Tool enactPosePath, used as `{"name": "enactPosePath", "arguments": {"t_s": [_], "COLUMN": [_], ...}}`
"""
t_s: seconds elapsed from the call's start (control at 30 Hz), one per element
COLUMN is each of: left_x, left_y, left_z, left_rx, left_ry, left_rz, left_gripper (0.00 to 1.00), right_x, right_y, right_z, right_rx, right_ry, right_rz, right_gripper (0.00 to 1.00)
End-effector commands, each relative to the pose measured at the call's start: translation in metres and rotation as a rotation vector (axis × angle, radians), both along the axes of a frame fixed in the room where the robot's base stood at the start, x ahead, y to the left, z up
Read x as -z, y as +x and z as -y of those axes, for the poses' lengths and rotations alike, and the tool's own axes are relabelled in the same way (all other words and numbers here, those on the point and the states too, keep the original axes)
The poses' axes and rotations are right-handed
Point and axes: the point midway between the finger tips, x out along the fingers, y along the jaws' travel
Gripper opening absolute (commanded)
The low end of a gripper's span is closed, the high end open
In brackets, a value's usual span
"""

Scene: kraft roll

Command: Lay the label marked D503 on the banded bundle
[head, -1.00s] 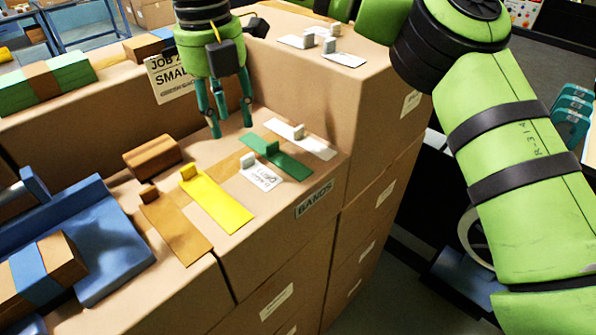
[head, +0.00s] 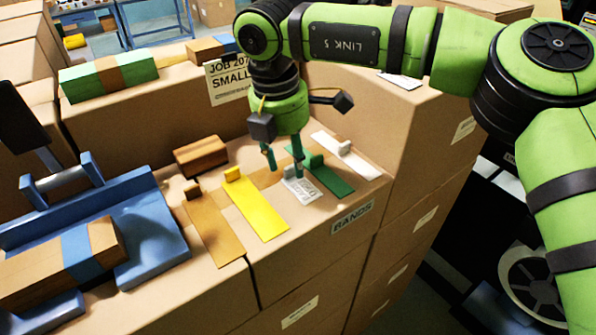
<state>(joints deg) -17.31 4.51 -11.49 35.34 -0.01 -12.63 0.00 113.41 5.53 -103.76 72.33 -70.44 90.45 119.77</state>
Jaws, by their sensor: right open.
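The blue-banded wooden bundle (head: 105,240) lies in the blue fixture (head: 150,225) at the left, its band (head: 77,255) around its middle. A white label (head: 400,80) lies on the higher carton at the right, partly hidden behind my arm; the marking D503 cannot be read there. My right gripper (head: 284,168) is open, fingers down, just above a small white printed card (head: 300,190) with a tab, between the yellow and green strips. I cannot tell whether it touches the card, whose print is too small to read. My left gripper is not in view.
Brown (head: 215,228), yellow (head: 257,207), green (head: 328,178) and white (head: 345,155) tabbed strips lie around the card, by the BANDS sign (head: 352,217). A loose wooden block (head: 201,156) lies behind. A green bundle (head: 108,77) and a job card (head: 228,82) are at the back.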

Motion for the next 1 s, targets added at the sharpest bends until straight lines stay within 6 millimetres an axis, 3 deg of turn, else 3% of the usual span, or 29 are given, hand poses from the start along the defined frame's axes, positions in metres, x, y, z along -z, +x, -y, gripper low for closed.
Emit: {"name": "enactPosePath", "arguments": {"t_s": [0.3,0.4,0.5,1.0], "left_x": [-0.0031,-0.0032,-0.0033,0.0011], "left_y": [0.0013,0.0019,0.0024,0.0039], "left_z": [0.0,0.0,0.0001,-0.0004], "left_rx": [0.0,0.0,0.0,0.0], "left_ry": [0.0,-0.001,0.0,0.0], "left_rz": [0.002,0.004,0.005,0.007], "left_gripper": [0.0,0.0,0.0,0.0], "right_x": [0.009,0.0088,0.0087,0.0036], "right_y": [0.0002,0.0002,0.0003,0.0011], "right_z": [0.0005,0.0005,0.0006,0.0003], "right_rx": [-0.001,-0.001,-0.001,0.0], "right_ry": [0.001,0.001,0.001,0.002], "right_rz": [-0.001,-0.001,-0.001,0.002], "right_gripper": [0.42,0.17,0.01,0.0]}}
